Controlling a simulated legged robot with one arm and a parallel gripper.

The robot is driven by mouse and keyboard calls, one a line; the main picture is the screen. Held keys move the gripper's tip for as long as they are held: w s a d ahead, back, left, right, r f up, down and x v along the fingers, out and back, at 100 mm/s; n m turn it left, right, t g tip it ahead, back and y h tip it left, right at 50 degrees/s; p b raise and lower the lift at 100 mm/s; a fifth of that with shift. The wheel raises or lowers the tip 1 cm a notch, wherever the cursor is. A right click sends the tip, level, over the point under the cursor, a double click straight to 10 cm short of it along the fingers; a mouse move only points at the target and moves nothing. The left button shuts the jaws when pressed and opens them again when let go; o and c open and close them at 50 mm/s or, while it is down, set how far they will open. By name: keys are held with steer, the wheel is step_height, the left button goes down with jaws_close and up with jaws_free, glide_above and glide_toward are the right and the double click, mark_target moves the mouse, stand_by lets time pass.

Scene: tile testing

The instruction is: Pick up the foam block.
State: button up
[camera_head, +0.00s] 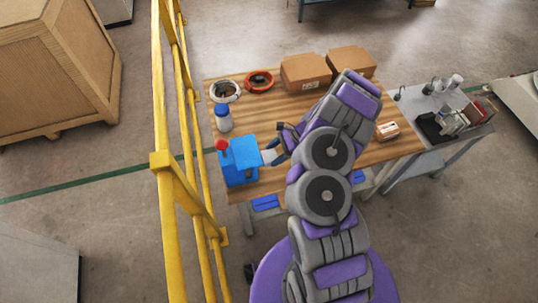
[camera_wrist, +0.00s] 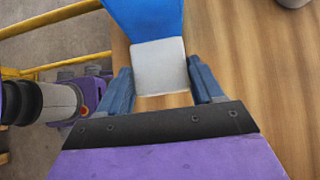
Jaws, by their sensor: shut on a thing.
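The foam block (camera_wrist: 160,66) is a pale grey-white block between the fingers of my gripper (camera_wrist: 162,85) in the wrist view. My gripper is shut on it, with one blue-grey finger on each side. In the head view the block (camera_head: 270,156) shows as a small light patch at the fingertips of my gripper (camera_head: 273,154), against the right side of a blue box-shaped thing (camera_head: 238,162) with a red knob on top. The blue thing also shows just beyond the block in the wrist view (camera_wrist: 145,18). I cannot tell whether block and blue thing touch.
The wooden table (camera_head: 300,105) holds a white-and-blue bottle (camera_head: 224,120), two coils, two cardboard boxes (camera_head: 305,73) and a small wooden piece (camera_head: 387,130). A yellow railing (camera_head: 165,160) runs close along the left. A grey side table (camera_head: 440,110) with small items stands right.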

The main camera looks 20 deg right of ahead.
steer(key=d+p, duration=0.1)
steer(key=d, duration=1.6)
steer(key=shift+d, duration=0.15)
steer(key=shift+w, duration=0.1)
